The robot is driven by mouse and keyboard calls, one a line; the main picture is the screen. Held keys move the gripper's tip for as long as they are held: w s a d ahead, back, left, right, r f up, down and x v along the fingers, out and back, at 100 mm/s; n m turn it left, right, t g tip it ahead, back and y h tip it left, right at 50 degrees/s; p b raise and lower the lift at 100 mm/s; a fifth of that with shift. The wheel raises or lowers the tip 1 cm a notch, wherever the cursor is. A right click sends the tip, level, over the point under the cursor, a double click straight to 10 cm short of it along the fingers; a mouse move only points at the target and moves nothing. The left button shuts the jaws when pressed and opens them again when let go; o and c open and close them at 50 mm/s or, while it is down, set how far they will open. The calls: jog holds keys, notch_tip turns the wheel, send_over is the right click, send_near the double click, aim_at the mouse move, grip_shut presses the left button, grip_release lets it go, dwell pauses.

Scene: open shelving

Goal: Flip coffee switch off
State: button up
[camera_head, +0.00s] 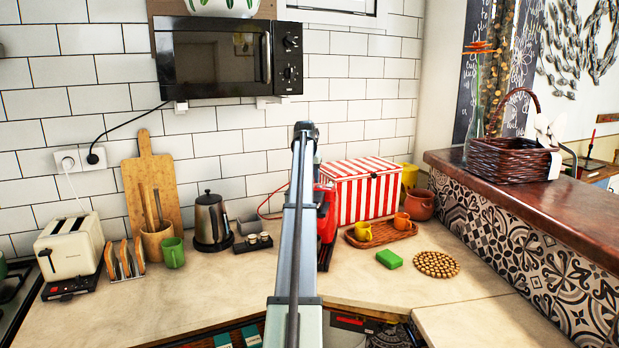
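A red coffee machine (327,212) stands on the counter, right behind my arm. Only its right side shows past the arm, and no switch can be made out on it. A small dark tray with cups (253,242) sits just left of it. My own arm rises from the bottom middle and covers much of the machine. My gripper is not visible in this view, so its distance from the machine and what it holds cannot be seen.
A red-and-white striped box (362,190) stands right of the machine, with a wooden tray (381,236) before it. A steel kettle (211,221) is at left. A microwave (228,58) hangs above. The front counter (190,300) is bare; a raised ledge (560,200) bounds the right.

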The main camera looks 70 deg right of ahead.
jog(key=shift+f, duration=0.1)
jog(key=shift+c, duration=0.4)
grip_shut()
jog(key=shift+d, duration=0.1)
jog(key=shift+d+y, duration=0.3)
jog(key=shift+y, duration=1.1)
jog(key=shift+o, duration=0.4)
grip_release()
